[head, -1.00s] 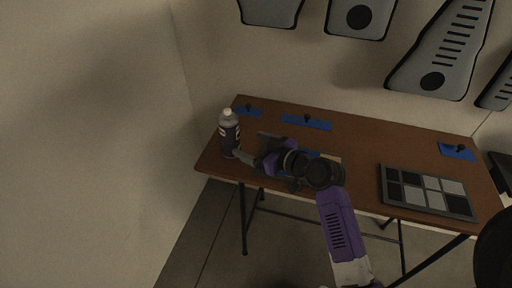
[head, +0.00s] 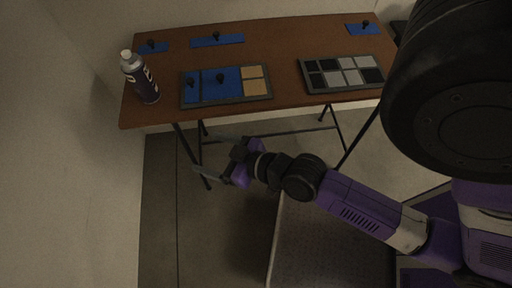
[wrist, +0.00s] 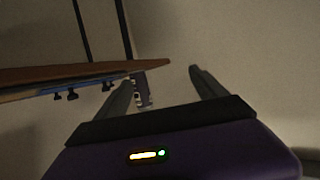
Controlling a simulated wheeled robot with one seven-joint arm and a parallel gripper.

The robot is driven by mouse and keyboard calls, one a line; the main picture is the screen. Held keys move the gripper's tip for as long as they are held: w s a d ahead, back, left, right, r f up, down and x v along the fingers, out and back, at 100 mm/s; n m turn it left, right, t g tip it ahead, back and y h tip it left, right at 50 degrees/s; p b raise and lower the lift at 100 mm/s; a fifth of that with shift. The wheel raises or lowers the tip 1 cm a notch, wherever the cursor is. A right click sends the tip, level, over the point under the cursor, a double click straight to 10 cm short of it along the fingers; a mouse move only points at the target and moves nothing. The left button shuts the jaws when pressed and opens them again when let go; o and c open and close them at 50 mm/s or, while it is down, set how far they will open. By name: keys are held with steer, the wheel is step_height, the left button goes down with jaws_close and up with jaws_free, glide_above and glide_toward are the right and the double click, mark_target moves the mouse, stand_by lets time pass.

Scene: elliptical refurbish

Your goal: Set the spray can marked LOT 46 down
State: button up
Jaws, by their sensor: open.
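The spray can (head: 142,80), dark-labelled with a pale cap, stands upright on the left end of the brown table (head: 290,40). Its lot marking is too small to read. In the wrist view the can (wrist: 143,90) shows beyond the fingers, partly hidden by the left one. My gripper (head: 214,170) is open and empty, in front of the table's front edge and apart from the can. Its spread fingers also show in the wrist view (wrist: 162,78).
A tray with blue and tan sections (head: 226,98) lies right of the can. A tray of grey and black squares (head: 342,88) lies farther right. Blue strips with black knobs (head: 217,40) line the back. Table legs stand below; floor in front is open.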

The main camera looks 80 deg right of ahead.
steer(key=s+a+r+n+t+y, duration=0.1)
steer(key=s+a+r, duration=0.3)
steer(key=s, duration=0.2)
steer(key=s+a+r+n+y, duration=0.1)
steer(key=s+a+r+y, duration=0.1)
steer(key=s+a+r, duration=0.2)
steer(key=s, duration=0.2)
steer(key=shift+s+r+n+t, duration=0.4)
stand_by(0.4)
